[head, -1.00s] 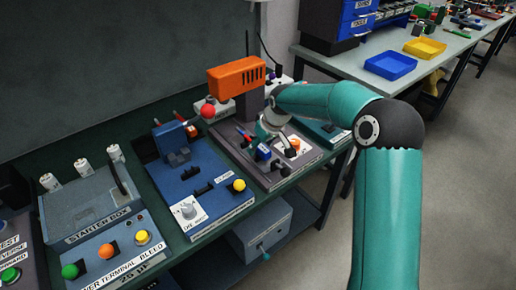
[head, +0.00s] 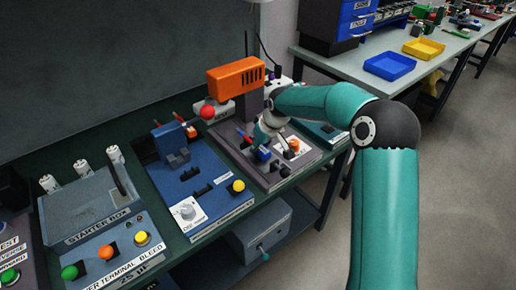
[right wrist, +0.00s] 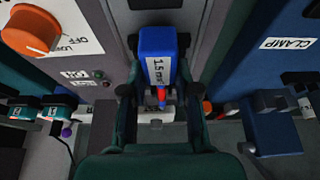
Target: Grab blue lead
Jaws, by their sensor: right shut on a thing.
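The blue lead shows as a blue block with a "1.5 mm²" label in the right wrist view (right wrist: 158,48), with a small red part at its near end. In the head view it is a small blue piece (head: 262,154) on the grey machine base under the orange head. My right gripper (right wrist: 160,100) has its dark fingers on both sides of the blue lead, shut on it. In the head view this gripper (head: 264,143) is small and partly hides the lead. Whether the lead is lifted off the base cannot be told. My left gripper is not in view.
The orange machine head (head: 236,79) and a red ball knob (head: 207,112) stand close beside the gripper. A blue clamp unit (head: 190,185) and the starter box (head: 92,205) are to the left. A table with blue (head: 390,66) and yellow trays stands behind.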

